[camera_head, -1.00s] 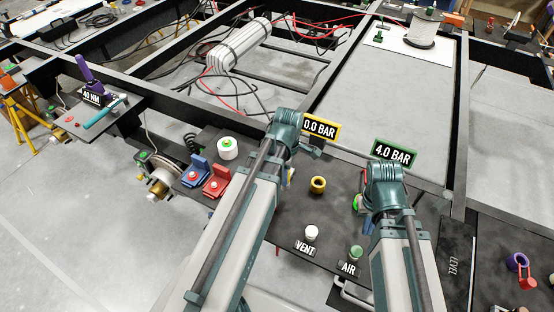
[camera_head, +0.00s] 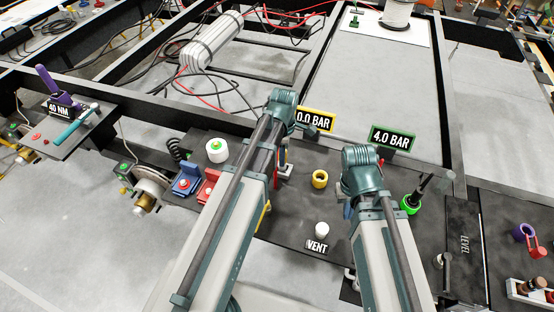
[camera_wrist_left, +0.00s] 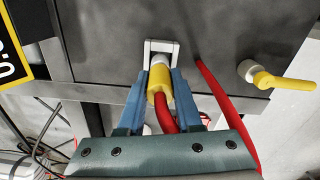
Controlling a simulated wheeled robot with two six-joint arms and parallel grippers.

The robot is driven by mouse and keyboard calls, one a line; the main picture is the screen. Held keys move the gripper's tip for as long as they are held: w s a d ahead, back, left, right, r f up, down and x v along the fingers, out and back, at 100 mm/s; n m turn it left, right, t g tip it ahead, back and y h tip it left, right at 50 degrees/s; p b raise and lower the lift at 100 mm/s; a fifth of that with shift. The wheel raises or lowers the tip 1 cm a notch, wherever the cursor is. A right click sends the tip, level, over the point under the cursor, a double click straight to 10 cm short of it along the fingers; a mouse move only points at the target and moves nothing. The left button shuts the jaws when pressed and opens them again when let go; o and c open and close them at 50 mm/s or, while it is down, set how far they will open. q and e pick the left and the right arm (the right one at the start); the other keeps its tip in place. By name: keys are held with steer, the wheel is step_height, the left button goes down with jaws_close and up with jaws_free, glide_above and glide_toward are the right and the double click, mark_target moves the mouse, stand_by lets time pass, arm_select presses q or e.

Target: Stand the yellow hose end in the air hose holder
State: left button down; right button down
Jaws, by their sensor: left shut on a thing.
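In the left wrist view my left gripper (camera_wrist_left: 157,100) is shut on the yellow hose end (camera_wrist_left: 158,82), with its red hose (camera_wrist_left: 165,120) running back between the blue fingers. The silver tip of the hose end meets a small white square bracket, seemingly the air hose holder (camera_wrist_left: 162,45). I cannot tell whether the tip is inside it. In the head view the holder (camera_head: 285,172) shows beside my left forearm, which hides most of my left gripper (camera_head: 277,178). My right gripper (camera_head: 348,208) is mostly hidden by its own arm; its opening cannot be seen.
A yellow ring (camera_head: 320,179) and a white VENT knob (camera_head: 321,230) stand on the dark bench between my arms. The 0.0 BAR sign (camera_head: 316,120) and 4.0 BAR sign (camera_head: 392,138) stand behind. A yellow lever (camera_wrist_left: 265,78) sits at the bench edge.

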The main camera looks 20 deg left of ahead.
arm_select(q)
steer(key=shift+f, duration=0.7)
arm_select(e)
steer(key=shift+a+f, duration=0.35)
steer(key=shift+f, duration=0.35)
steer(key=shift+a, duration=0.15)
arm_select(q)
steer(key=shift+r, duration=0.1)
arm_select(e)
steer(key=shift+r, duration=0.15)
arm_select(q)
steer(key=shift+d, duration=0.1)
steer(key=shift+f+b, duration=0.25)
steer(key=shift+b, duration=0.05)
arm_select(e)
steer(key=shift+f, duration=0.25)
arm_select(q)
steer(key=c, duration=0.6)
jaws_free()
steer(key=shift+r, duration=0.15)
arm_select(e)
steer(key=shift+r, duration=0.1)
arm_select(q)
steer(key=shift+r, duration=0.15)
arm_select(e)
steer(key=shift+r, duration=0.15)
